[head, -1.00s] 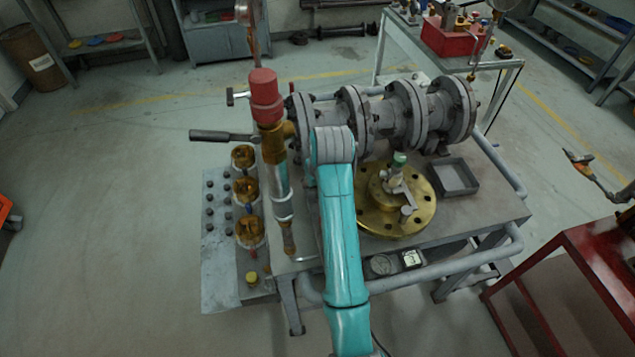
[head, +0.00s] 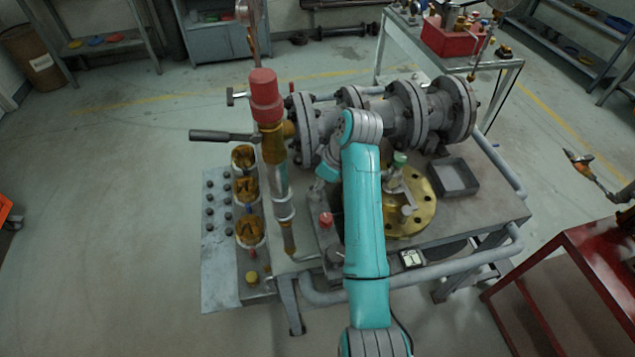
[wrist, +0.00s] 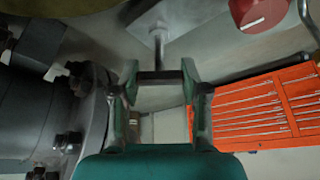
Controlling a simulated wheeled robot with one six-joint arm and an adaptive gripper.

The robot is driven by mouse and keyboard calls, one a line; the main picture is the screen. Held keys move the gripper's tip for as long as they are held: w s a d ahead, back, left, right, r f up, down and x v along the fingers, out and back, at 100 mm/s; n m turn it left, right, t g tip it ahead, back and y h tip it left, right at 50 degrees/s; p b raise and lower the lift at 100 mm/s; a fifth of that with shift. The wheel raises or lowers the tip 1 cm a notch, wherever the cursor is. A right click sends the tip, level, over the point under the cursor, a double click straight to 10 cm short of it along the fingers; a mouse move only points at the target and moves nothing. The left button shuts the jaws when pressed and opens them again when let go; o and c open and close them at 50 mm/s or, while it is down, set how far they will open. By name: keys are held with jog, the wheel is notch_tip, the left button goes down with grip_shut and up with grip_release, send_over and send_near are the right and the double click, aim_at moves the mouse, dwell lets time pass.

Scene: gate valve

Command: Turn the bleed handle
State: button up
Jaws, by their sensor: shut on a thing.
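In the wrist view, my gripper (wrist: 160,77) is shut on a dark crossbar at the end of a grey metal stem, which I take to be the bleed handle (wrist: 158,45). The bar spans the gap between both fingers. The stem runs from the bar up to a wider grey plate near the top of the picture.
The bolted flange (wrist: 95,110) is close on the left in the wrist view. An orange tool chest (wrist: 265,105) is to the right, a red knob (wrist: 258,10) above. In the head view, a red-capped brass column (head: 272,150) and brass flange disc (head: 420,210) flank my arm.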

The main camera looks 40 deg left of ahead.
jog(key=n+g, duration=0.1)
jog(key=n, duration=0.2)
jog(key=n+g+h, duration=0.1)
jog(key=n, duration=0.2)
dwell(0.5)
jog(key=o, duration=1.2)
jog(key=shift+c, duration=0.2)
